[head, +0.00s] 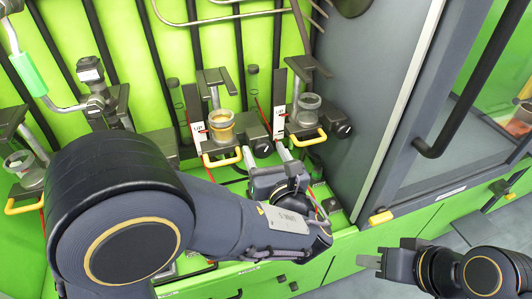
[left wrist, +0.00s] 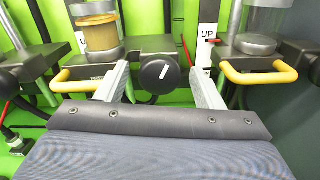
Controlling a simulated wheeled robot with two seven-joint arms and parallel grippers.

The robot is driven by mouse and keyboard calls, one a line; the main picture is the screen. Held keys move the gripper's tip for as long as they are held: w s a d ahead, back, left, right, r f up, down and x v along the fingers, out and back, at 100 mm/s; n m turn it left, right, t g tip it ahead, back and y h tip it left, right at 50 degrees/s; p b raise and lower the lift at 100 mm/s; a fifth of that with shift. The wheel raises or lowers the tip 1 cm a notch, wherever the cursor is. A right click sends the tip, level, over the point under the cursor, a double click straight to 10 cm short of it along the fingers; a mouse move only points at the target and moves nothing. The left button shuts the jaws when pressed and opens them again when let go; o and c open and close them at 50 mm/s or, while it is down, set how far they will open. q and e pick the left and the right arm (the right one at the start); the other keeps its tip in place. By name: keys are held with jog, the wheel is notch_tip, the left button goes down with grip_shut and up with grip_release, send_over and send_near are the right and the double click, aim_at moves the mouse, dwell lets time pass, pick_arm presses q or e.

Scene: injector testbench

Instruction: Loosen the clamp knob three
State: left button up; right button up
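A round black clamp knob (head: 262,147) with a white mark on its face is on the right side of the station with the amber-filled cup (head: 221,125). It also shows in the left wrist view (left wrist: 159,76). My left gripper (head: 266,152) is open, with one finger on each side of this knob. In the left wrist view, gaps show between the knob and both fingers. Another black knob (head: 343,130) is on the right-hand station with a clear cup (head: 306,110). My right gripper (head: 370,262) is low at the right, away from the stations; its finger gap is unclear.
Yellow handles (head: 222,158) (head: 307,138) stick out in front of the stations, close to my left fingers. A grey door frame (head: 395,100) with a black handle (head: 470,90) stands at the right. My left arm hides part of the left stations and bench.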

pick_arm(q)
jog(key=c, duration=0.9)
jog(key=shift+f+n+b, duration=0.2)
jog(key=shift+n+b, duration=0.7)
jog(key=shift+b, duration=0.35)
jog(key=n+b, duration=0.8)
jog(key=b, duration=0.2)
jog(key=n+b, duration=0.7)
jog(key=b, duration=0.3)
jog(key=shift+a+f+n, duration=0.2)
jog(key=shift+n, duration=0.2)
jog(key=shift+r+n+b, duration=0.2)
jog(key=shift+n+b, duration=1.3)
jog(key=shift+b, duration=0.25)
jog(key=o, duration=1)
jog(key=shift+c, duration=0.2)
jog(key=shift+s, duration=0.1)
